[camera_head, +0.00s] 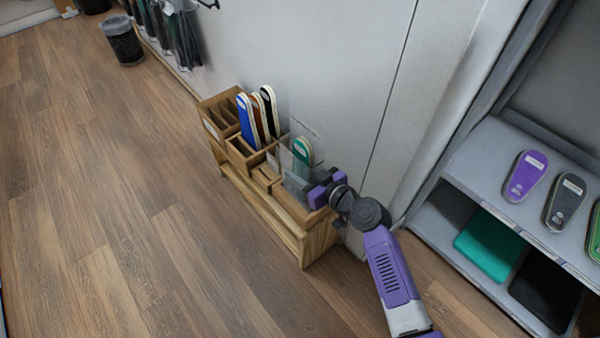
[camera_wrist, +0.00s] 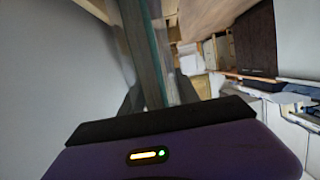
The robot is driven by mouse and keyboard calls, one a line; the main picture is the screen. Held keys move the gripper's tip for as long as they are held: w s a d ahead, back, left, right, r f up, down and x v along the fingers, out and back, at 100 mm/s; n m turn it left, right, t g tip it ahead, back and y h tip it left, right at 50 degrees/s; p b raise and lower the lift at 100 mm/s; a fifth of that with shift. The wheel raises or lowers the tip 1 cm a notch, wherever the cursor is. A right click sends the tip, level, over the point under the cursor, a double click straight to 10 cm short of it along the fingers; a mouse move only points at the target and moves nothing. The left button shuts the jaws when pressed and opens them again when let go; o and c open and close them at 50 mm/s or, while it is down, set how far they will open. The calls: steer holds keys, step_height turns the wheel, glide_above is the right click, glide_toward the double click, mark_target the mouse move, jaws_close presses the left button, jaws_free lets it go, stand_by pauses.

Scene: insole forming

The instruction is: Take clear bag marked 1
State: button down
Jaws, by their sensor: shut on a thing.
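A clear bag (camera_head: 291,172) stands upright at the right end of the wooden rack (camera_head: 298,240). A green insole (camera_head: 302,149) shows in or behind it; I cannot tell which. Its mark is too small to read. My gripper (camera_head: 317,190) is at the bag's right edge in the head view, shut on the bag. In the wrist view my gripper (camera_wrist: 155,92) has its fingers around a thin upright edge with a greenish line, seen blurred and close. The fingertips are partly hidden in the head view.
Blue, brown and black insoles (camera_head: 246,121) stand in the rack's left slots. The wall is close behind the rack. A grey shelf (camera_head: 470,165) with insoles and coloured sheets is at the right.

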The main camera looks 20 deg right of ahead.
step_height(320, 180, up, 18)
steer(key=p, duration=0.6)
steer(key=shift+r, duration=0.1)
